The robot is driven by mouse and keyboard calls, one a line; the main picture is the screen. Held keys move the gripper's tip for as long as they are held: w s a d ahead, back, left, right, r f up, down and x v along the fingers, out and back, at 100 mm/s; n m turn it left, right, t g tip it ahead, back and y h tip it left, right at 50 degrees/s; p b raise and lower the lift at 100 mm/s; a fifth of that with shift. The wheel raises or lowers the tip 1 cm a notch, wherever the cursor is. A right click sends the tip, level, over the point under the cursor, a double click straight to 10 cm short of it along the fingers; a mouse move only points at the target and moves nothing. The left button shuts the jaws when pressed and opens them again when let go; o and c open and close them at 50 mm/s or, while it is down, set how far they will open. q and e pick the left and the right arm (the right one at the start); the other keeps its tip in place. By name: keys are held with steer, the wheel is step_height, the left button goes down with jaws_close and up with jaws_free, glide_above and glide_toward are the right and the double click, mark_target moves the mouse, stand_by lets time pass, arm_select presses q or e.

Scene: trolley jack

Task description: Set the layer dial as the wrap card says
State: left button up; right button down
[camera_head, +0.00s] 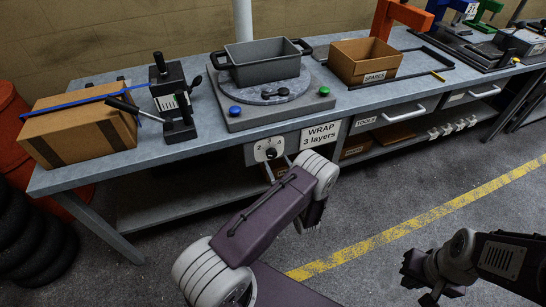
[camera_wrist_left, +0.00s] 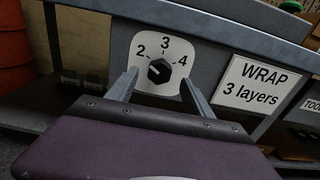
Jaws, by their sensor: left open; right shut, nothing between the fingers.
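The layer dial (camera_head: 270,153) is a black knob on a white plate on the bench front. In the left wrist view the dial (camera_wrist_left: 159,70) has the numbers 2, 3 and 4 around it, and its pale mark appears to point up-left toward the 2. The wrap card (camera_wrist_left: 258,85) beside it reads "WRAP 3 layers"; it also shows in the head view (camera_head: 320,134). My left gripper (camera_wrist_left: 160,77) is open, with one finger on each side of the knob; contact is not clear. My right gripper (camera_head: 421,276) is shut and empty, low over the floor at the right.
On the bench (camera_head: 215,134) stand a taped cardboard box (camera_head: 80,128), a black device with levers (camera_head: 172,95), a grey pot (camera_head: 265,66) on a turntable base, and a SPARES box (camera_head: 365,60). A drawer labelled TOOLS (camera_head: 395,112) is right of the card.

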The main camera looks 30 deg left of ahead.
mark_target(273, 156)
arm_select(q)
steer(key=x, duration=0.5)
jaws_close()
steer(key=shift+m, duration=0.3)
steer(key=m, duration=0.4)
steer(key=shift+m, duration=0.4)
steer(key=m, duration=0.6)
steer(key=shift+f+m, duration=0.1)
steer(key=shift+m, duration=0.2)
